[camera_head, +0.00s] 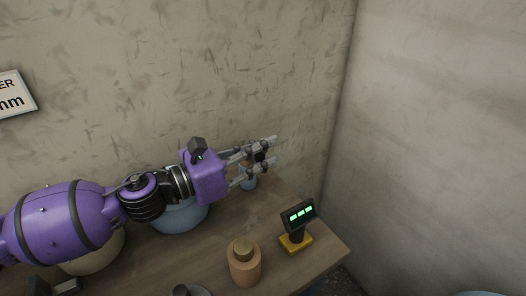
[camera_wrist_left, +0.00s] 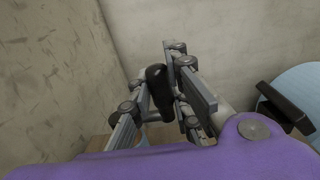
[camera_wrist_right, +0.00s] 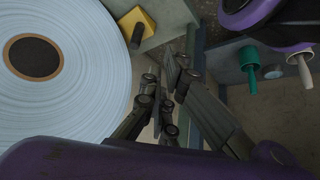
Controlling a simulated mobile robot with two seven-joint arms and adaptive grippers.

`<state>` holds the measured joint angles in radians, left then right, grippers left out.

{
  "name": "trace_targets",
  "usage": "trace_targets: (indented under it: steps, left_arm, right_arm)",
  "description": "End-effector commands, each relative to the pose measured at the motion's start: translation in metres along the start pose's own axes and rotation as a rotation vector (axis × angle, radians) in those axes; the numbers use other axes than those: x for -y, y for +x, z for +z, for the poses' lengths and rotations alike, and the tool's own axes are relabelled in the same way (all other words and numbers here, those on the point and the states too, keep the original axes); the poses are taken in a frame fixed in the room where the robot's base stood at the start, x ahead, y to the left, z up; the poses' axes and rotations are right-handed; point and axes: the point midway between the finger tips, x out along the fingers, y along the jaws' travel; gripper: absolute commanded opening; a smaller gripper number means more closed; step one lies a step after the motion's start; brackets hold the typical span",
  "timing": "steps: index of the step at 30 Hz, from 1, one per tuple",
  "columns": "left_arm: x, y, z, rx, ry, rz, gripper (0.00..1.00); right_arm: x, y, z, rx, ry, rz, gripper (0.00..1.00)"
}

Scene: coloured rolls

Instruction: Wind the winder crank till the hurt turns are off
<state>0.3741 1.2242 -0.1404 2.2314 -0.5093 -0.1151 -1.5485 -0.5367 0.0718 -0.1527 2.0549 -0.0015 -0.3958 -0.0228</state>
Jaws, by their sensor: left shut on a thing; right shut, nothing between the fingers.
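My left gripper (camera_head: 268,153) reaches in from the left above the back of the table. In the left wrist view it (camera_wrist_left: 158,92) is shut on a black rounded grip (camera_wrist_left: 157,84), which looks like the crank's handle; the crank's arm and mount are not clear. A large light blue roll with a brown-rimmed core (camera_wrist_right: 85,75) fills the left of the right wrist view. I cannot make out hurt turns on it. My right gripper (camera_wrist_right: 167,112) is shut and empty beside this roll, and is out of the head view.
A display with green digits (camera_head: 300,214) stands on a yellow base near the table's right end. A tan roll (camera_head: 244,266) stands at the front, and a blue roll (camera_head: 180,217) sits under my left arm. Teal (camera_wrist_right: 251,78) and pale pegs stick out right of my right gripper.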

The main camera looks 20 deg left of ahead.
Motion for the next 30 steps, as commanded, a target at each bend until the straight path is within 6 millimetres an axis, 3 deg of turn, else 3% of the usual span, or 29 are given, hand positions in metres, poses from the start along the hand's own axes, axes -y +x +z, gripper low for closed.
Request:
trace_targets:
  steps: [9,19,20,24,30]
  left_arm:
    - [-0.0013,-0.0093,-0.0007,-0.002,0.001,-0.148,0.00]
    - [-0.0009,-0.0100,0.0007,-0.002,0.001,-0.157,0.00]
    - [-0.0009,-0.0100,0.0007,-0.002,0.002,-0.157,0.18]
    - [-0.0008,-0.0100,0.0007,-0.002,0.001,-0.157,0.36]
    - [-0.0006,-0.0099,0.0005,-0.002,0.001,-0.157,0.37]
  right_arm:
    - [0.0027,0.0092,0.0052,0.003,-0.001,-0.005,0.00]
    - [0.0042,0.0114,0.0004,-0.005,-0.002,-0.008,0.00]
    - [0.0042,0.0114,0.0005,-0.005,-0.002,-0.008,0.00]
    - [0.0041,0.0110,0.0013,-0.004,-0.002,-0.008,0.00]
    - [0.0041,0.0106,0.0028,-0.002,-0.001,-0.007,0.00]
